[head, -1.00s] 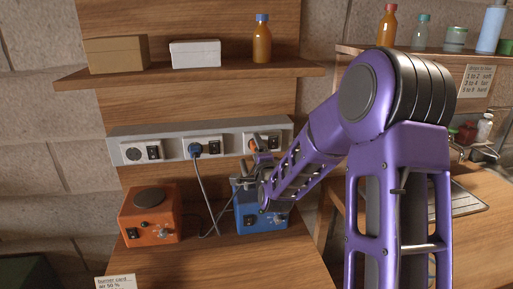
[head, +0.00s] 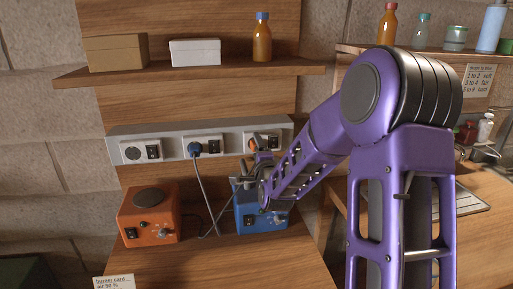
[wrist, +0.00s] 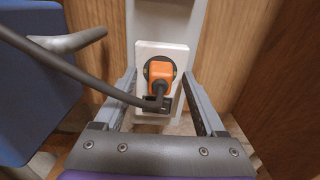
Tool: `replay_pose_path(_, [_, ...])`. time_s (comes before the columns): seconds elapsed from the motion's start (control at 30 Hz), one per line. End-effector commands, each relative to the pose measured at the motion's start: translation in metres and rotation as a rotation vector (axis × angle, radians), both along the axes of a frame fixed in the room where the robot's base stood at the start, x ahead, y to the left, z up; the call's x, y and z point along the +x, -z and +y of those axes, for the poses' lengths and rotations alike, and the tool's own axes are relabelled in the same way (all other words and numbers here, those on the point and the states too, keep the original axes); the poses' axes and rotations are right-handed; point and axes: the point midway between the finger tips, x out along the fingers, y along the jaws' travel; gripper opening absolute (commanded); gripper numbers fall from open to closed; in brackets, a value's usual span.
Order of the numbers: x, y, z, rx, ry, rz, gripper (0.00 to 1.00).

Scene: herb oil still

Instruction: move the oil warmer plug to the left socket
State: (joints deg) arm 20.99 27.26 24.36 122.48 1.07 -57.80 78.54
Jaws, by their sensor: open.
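A grey socket strip (head: 170,131) on the wooden back board has three outlets in a row. The left socket (head: 133,153) is empty. A blue plug (head: 194,149) with a grey cable sits in the middle socket. An orange plug (head: 252,145) sits in the right socket, partly hidden by my arm. In the wrist view the orange plug (wrist: 161,73) is in a white socket plate (wrist: 176,53), its dark cable running left. My gripper (wrist: 160,82) is open, with one finger on each side of the plug and visible gaps to it. I cannot tell which device each cable serves.
An orange box (head: 149,214) with a round dark top stands on the bench at left. A blue box (head: 262,219) stands below my gripper. A shelf (head: 190,72) with boxes and a bottle hangs above the strip.

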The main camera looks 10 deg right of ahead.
Motion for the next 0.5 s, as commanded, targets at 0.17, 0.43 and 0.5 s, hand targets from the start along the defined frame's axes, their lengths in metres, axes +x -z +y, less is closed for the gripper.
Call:
replay_pose_path(0.17, [0.0, 0.0006, 0.0, 0.0, 0.0, 0.0, 0.72])
replay_pose_path(0.43, [0.0, 0.0, 0.0, 0.0, 0.0, 0.0, 0.6])
replay_pose_path(0.5, [0.0, 0.0, -0.0001, 0.0, 0.0, 0.0, 0.47])
